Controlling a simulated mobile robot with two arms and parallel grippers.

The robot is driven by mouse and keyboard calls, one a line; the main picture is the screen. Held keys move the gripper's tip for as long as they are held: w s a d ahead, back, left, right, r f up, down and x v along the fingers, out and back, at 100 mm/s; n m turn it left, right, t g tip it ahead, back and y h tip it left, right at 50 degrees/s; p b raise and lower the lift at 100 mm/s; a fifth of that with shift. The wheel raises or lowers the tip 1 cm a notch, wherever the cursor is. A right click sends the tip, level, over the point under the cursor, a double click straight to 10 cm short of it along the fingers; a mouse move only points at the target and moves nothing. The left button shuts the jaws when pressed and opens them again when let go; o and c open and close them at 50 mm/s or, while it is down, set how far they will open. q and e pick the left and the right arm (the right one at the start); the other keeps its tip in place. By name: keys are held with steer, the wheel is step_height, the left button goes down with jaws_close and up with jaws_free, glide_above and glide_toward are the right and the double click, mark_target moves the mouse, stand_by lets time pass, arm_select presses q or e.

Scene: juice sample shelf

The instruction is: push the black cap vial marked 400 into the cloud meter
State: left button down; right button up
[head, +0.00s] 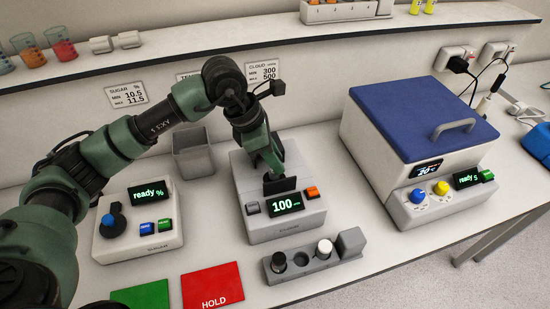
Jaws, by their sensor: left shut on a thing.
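The cloud meter (285,232) is the light grey box in the middle of the bench, and its display reads 100. My left gripper (272,168) is at the top of the meter, fingers pointing down, just behind a dark upright plate (280,186). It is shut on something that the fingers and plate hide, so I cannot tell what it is. A vial with a black cap (279,261) stands in the left hole of a small grey rack (318,266) in front of the meter. Its marking is not legible. My right gripper is not in view.
The rack's middle hole looks empty, and a white-capped vial (325,248) stands to its right. A sugar meter (140,238) is on the left, and a blue-lidded bath (415,130) on the right. Green (141,295) and red HOLD (212,287) mats lie in front. A grey bin (193,160) stands behind.

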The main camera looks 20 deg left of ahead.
arm_select(q)
steer(key=shift+f+b, duration=1.25)
steer(key=shift+f, duration=0.1)
steer(key=shift+b, duration=0.35)
stand_by(0.5)
steer(key=shift+f+b, duration=0.9)
steer(key=shift+f, duration=0.05)
